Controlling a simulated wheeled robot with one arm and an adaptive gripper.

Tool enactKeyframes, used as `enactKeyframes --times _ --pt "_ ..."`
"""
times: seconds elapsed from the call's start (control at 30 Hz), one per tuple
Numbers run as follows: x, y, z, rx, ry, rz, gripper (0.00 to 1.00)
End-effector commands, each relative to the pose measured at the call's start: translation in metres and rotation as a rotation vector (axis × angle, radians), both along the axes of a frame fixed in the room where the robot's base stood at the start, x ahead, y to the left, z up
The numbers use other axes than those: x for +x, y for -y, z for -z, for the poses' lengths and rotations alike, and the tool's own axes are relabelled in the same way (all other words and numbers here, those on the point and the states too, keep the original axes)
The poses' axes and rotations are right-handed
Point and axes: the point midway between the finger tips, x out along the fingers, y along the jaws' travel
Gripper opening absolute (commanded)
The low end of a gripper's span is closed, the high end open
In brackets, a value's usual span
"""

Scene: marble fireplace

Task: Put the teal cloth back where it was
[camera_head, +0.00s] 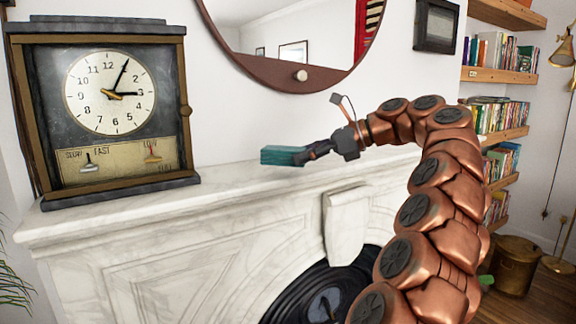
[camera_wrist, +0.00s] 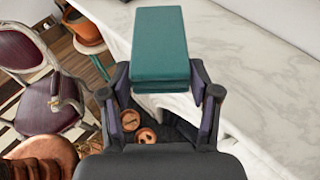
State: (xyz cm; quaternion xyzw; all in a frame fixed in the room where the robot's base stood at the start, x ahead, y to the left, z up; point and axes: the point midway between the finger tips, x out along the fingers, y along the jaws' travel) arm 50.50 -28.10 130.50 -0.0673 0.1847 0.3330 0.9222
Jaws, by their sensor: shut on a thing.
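The teal cloth (camera_head: 283,156) is a flat, folded, block-like bundle. My gripper (camera_head: 304,154) comes from the right and is shut on its near end. In the wrist view the cloth (camera_wrist: 160,42) sticks out beyond my gripper (camera_wrist: 162,84), with a dark finger on each side of it. The cloth is over or beside the white marble mantel (camera_head: 235,182); I cannot tell whether it touches the top. The part of the cloth between the fingers is partly hidden.
A large dark clock (camera_head: 110,100) stands on the left of the mantel. A round mirror (camera_head: 300,45) hangs on the wall behind. The mantel top between the clock and the cloth is clear. Bookshelves (camera_head: 500,78) are at the right.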

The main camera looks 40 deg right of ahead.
Motion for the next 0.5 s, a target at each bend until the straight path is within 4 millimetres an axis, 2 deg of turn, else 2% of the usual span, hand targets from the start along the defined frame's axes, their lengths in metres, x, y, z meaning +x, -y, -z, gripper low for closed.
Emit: enactKeyframes --times 0.1,0.2,0.33,0.5 --pt "0.026 -0.006 0.002 -0.001 -0.003 -0.006 0.34" --pt "0.041 -0.008 0.005 0.001 -0.004 -0.005 0.34" --pt "0.053 -0.011 0.006 0.001 -0.002 -0.006 0.34" --pt "0.057 -0.012 0.007 0.001 -0.001 -0.006 0.34"
